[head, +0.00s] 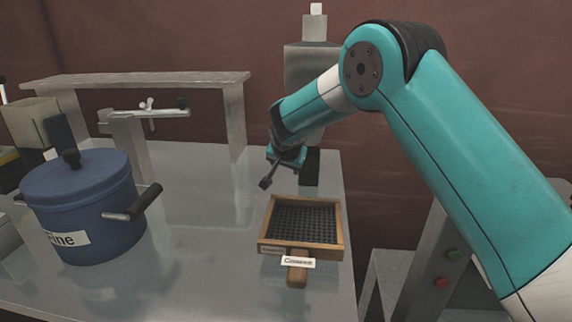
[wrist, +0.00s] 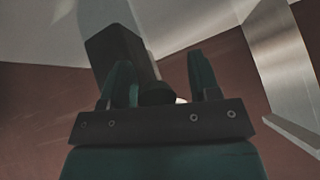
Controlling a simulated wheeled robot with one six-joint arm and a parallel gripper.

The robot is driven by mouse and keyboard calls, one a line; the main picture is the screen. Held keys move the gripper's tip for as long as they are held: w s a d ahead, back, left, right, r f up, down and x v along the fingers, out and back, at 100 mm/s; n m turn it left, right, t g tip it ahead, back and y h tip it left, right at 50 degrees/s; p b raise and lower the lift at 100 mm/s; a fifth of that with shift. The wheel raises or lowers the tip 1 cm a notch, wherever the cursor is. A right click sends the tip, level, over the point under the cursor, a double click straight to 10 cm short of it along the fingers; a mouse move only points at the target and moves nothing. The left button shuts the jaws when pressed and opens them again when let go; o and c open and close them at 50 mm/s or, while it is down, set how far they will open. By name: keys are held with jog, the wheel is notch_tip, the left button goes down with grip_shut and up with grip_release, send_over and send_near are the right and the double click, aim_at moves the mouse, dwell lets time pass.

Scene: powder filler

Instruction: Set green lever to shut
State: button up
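My gripper (head: 287,155) is in front of the grey hopper machine (head: 309,57), at its lower part. In the wrist view its two teal fingers (wrist: 163,78) stand apart, with a clear gap. A dark, blocky lever-like bar (wrist: 116,50) runs behind the left finger toward a dark round piece between the fingers. In the head view a short dark rod with a block end (head: 265,184) sticks out just below the gripper. Its colour looks nearly black, so I cannot tell if it is the green lever. Contact with the fingers cannot be made out.
A wooden sieve (head: 303,249) labelled "Coarse" lies on the metal table below the gripper. A blue pot (head: 84,206) labelled "Fine" stands at left. A metal shelf (head: 240,110) stands behind. Mid-table is clear.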

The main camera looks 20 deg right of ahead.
jog(key=shift+s, duration=0.1)
jog(key=b+v, duration=0.2)
jog(key=v, duration=1.5)
jog(key=shift+r+b, duration=0.15)
jog(key=shift+b, duration=0.15)
jog(key=shift+c, duration=0.4)
